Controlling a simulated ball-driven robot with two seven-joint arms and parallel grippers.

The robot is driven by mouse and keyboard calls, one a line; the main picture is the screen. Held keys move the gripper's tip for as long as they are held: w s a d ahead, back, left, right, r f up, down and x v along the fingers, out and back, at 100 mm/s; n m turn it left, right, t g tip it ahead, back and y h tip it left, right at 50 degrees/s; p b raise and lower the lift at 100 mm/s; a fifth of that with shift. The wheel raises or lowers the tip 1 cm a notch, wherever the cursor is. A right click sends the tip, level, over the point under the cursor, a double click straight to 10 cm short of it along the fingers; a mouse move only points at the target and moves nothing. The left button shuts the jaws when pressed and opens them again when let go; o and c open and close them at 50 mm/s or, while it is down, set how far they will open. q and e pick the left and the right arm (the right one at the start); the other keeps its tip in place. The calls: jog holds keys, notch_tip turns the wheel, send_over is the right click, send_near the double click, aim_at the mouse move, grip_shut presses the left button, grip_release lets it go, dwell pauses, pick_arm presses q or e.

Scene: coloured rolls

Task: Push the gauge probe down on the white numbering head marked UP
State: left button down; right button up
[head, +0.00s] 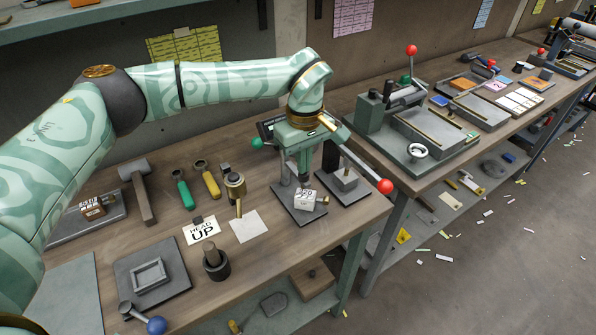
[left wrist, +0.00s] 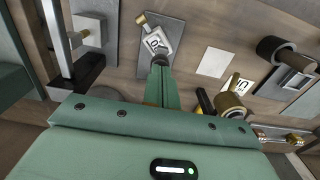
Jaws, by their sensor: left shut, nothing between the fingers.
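The white numbering head (head: 305,200) with dark digits sits on a dark plate (head: 286,212) below my left gripper. In the left wrist view the white head (left wrist: 154,42) lies just beyond the fingertips. My left gripper (head: 303,178) points down, shut and empty, directly above the head. In the left wrist view its fingers (left wrist: 161,70) end at a small dark round part (left wrist: 162,57) by the head. This may be the probe tip; I cannot tell whether it touches the head. The gauge is mostly hidden behind my gripper. My right gripper is not in view.
A white card reading HEAD UP (head: 201,230) and a blank card (head: 245,226) lie left of the plate. A lever with a red ball (head: 385,186) sticks out right of my gripper. A hammer (head: 141,190) and several handled tools lie behind the cards.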

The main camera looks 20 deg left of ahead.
pick_arm(q)
jog(key=shift+f, duration=0.15)
jog(key=shift+f, duration=0.9)
jog(key=shift+r, duration=0.15)
jog(key=shift+r+p, duration=0.55)
jog(key=shift+r, duration=0.35)
notch_tip(320, 180, up, 7)
jog(key=p, duration=0.5)
